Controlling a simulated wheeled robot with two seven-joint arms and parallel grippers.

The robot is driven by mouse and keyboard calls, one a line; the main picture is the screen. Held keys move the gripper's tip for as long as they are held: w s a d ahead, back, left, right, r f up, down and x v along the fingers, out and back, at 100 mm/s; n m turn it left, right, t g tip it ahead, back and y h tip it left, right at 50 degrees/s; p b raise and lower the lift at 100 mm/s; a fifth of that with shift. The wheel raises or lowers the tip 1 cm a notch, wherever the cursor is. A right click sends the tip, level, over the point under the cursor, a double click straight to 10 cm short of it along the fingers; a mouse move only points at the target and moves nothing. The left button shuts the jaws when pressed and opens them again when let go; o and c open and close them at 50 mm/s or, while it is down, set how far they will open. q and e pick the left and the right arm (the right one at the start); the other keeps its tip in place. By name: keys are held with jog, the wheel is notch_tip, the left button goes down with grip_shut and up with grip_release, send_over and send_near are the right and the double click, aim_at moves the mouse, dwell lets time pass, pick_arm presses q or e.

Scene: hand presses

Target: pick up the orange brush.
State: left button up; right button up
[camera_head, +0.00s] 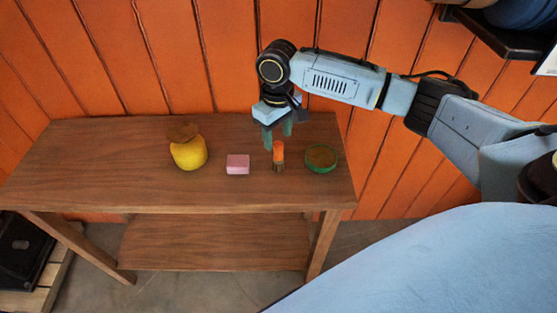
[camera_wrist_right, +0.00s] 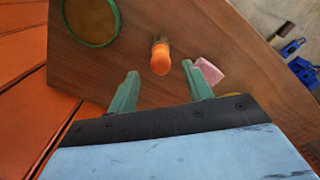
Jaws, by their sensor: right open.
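The orange brush (camera_head: 278,153) stands upright on the wooden table, bristles down and orange handle up. In the right wrist view the brush (camera_wrist_right: 160,58) shows ahead of the fingers, in line with the gap between them. My right gripper (camera_head: 277,133) is open and empty, with its green fingers pointing down just behind and above the brush. The right wrist view also shows the two fingers (camera_wrist_right: 162,82) spread apart. My left gripper is not in these views.
A pink block (camera_head: 238,164) lies left of the brush, and a green-rimmed round dish (camera_head: 320,158) is close on its right. A yellow pot (camera_head: 188,153) with a brown top stands farther left. The wooden table (camera_head: 90,170) is bare at its left end; an orange plank wall (camera_head: 170,60) is behind.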

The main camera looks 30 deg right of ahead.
aim_at(279, 143)
jog(key=shift+s+f, duration=0.2)
jog(key=shift+f, duration=2.5)
jog(key=c, duration=1.1)
